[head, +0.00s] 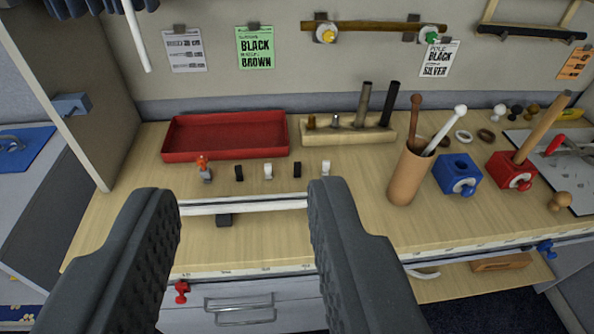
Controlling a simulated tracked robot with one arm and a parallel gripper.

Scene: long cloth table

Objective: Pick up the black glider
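Two small black pieces that look like gliders stand in a row on the wooden bench top: one black piece (239,173) left of centre and one black piece (297,170) to its right. A white piece (268,171) stands between them and another white piece (326,168) at the right end. A small orange-and-grey piece (205,170) is at the left end. A dark block (224,219) sits at a white rail (250,206) in front of the row. My gripper (243,200) is open and empty, its fingers wide apart in the foreground. The row shows beyond the fingertips.
A red tray (225,136) lies behind the row. A wooden block with upright pegs (347,130) stands behind right. A brown cup with sticks (410,175), a blue block (457,174) and a red block (511,170) stand to the right. Bare bench lies before the cup.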

